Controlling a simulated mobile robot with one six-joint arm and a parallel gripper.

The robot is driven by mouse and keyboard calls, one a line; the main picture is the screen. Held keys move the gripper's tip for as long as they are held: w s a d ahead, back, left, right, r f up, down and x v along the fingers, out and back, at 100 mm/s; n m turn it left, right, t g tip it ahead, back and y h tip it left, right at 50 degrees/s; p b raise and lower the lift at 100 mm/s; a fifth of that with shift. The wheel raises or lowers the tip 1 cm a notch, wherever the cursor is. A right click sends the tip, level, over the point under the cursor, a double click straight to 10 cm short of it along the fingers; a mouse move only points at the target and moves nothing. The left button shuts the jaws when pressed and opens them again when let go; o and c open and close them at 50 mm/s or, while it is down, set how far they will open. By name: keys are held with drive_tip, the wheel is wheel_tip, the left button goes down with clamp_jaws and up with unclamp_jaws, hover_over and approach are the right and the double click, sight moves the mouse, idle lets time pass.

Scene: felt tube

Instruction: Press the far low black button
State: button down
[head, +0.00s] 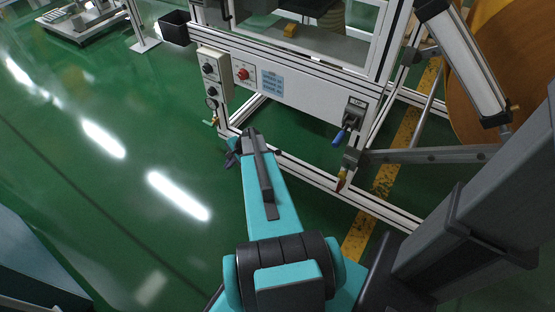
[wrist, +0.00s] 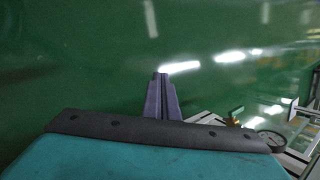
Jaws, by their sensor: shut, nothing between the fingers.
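A pale control box (head: 214,75) is fixed to the left post of the machine frame in the head view. Its face carries an upper black button or knob (head: 208,68) and a lower black one (head: 210,91); I cannot tell their exact type at this size. The wrist view does not show these black controls. My gripper (head: 231,160) is below the box, at the foot of the post, apart from the controls. In the wrist view my gripper (wrist: 161,76) has its two purple fingers together, empty, over green floor.
A round gauge (head: 211,104) hangs under the box; in the wrist view a gauge (wrist: 272,139) and brass fitting (wrist: 233,122) are right of my gripper. A red button (head: 243,74) is on the machine's white panel (head: 305,97). Green floor (head: 90,190) lies open at left.

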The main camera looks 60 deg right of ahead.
drive_tip(key=s+d+f+m+t+h+b, duration=0.1)
drive_tip(key=d+f+m+b, duration=0.15)
drive_tip(key=d, duration=0.55)
drive_tip(key=s+d+f+m+t+h+b, duration=0.1)
drive_tip(key=d+m+b, duration=0.1)
drive_tip(key=d+b, duration=0.35)
drive_tip(key=m+t+h+b, duration=0.1)
drive_tip(key=m+h+b, duration=0.2)
drive_tip(key=m+b, duration=0.2)
hover_over(280, 154)
drive_tip(key=f, duration=0.1)
drive_tip(key=shift+w+d+f, duration=0.15)
drive_tip(key=shift+f, duration=0.1)
wheel_tip(280, 154, down, 6)
drive_tip(key=b, duration=0.5)
drive_tip(key=shift+f+b, duration=0.15)
drive_tip(key=shift+b, duration=0.15)
drive_tip(key=shift+f+b, duration=0.3)
drive_tip(key=shift+f, duration=0.85)
drive_tip(key=shift+f, duration=0.15)
drive_tip(key=shift+f, duration=0.3)
